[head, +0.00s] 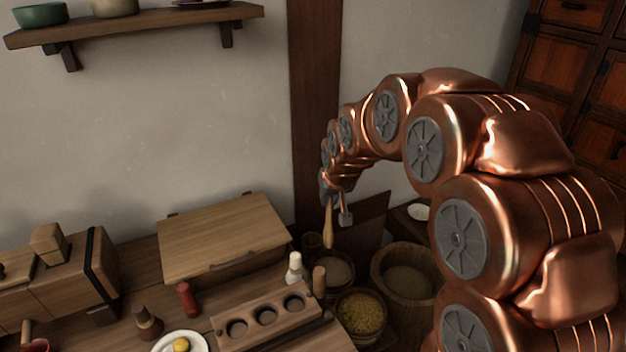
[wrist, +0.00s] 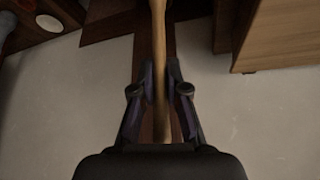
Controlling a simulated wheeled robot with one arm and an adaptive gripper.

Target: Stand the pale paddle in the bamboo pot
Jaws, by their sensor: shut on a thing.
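The pale paddle (head: 328,228) hangs upright below my gripper (head: 336,202) in the head view, above the back right corner of the bench. In the wrist view, the paddle (wrist: 159,45) runs between the two fingers of my gripper (wrist: 160,92), which is shut on its handle. The handle's end reaches back toward the palm.
A sloped wooden box (head: 222,238) stands left of the pot. A white bottle (head: 294,268) and a block with round holes (head: 266,318) are in front. Tubs of grain (head: 361,312) stand to the right. A dark wooden post (head: 316,110) rises behind.

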